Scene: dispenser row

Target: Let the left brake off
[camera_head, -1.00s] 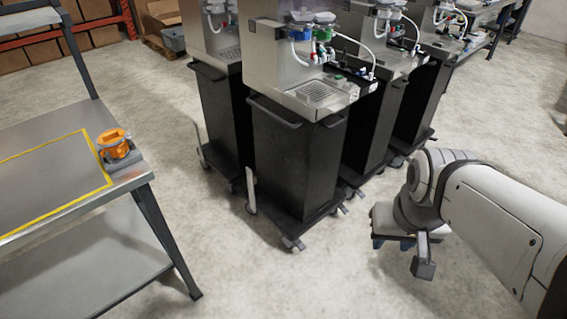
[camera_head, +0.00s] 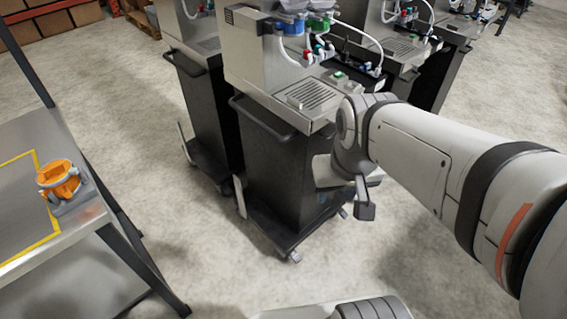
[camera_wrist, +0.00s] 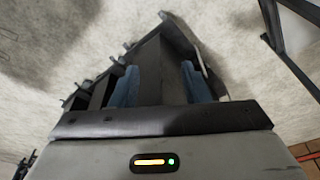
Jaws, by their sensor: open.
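The nearest dispenser cart (camera_head: 285,165) is a black cabinet on a wheeled base with a steel machine on top. A pale upright lever (camera_head: 240,197), likely a brake lever, stands at the left of its base. A similar lever (camera_head: 185,143) stands by the cart behind it to the left. My gripper shows in the wrist view (camera_wrist: 160,85), with two blue fingers apart and nothing held between them. A dark cart lies beyond the fingers in the wrist view.
A steel table (camera_head: 95,215) with a yellow outline stands at the left, holding an orange object (camera_head: 58,178) in a grey holder. More carts (camera_head: 450,70) stand behind to the right. Bare concrete floor (camera_head: 200,235) lies between the table and the near cart.

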